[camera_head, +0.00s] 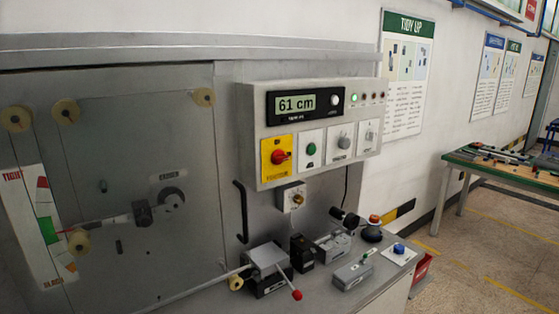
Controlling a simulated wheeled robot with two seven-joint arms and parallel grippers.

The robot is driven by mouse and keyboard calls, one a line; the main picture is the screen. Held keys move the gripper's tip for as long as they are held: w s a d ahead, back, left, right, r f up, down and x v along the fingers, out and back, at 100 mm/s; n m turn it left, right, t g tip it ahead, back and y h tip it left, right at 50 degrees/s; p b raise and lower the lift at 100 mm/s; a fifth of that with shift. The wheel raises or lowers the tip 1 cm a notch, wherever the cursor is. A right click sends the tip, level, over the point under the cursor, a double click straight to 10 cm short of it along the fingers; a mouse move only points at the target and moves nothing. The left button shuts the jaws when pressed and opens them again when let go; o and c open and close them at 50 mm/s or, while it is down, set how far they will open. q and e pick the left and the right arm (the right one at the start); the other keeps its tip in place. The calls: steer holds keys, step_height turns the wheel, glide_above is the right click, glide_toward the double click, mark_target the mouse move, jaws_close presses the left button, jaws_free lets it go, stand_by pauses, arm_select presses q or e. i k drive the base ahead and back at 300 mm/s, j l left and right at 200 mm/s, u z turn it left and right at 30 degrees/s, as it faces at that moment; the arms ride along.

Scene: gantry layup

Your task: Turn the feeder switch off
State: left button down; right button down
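A grey control box (250,150) is mounted on the machine front in the middle of the view. Its lower row holds a yellow plate with a red rotary knob (278,157), a white plate with a green button (311,148), a white plate with a grey knob (344,142) and a white plate with a small switch (368,133). The small labels are too blurred to tell for sure which one is the feeder switch. Neither of my grippers is in view.
A display (296,102) reads 61 cm, with a lit green lamp (354,98) beside it. A green-topped table (480,164) stands at right.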

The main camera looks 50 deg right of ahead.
mark_target(278, 156)
steer(key=l+z, duration=0.15)
steer(key=z, duration=1.4)
steer(key=k+l, duration=0.1)
steer(key=l, duration=0.9)
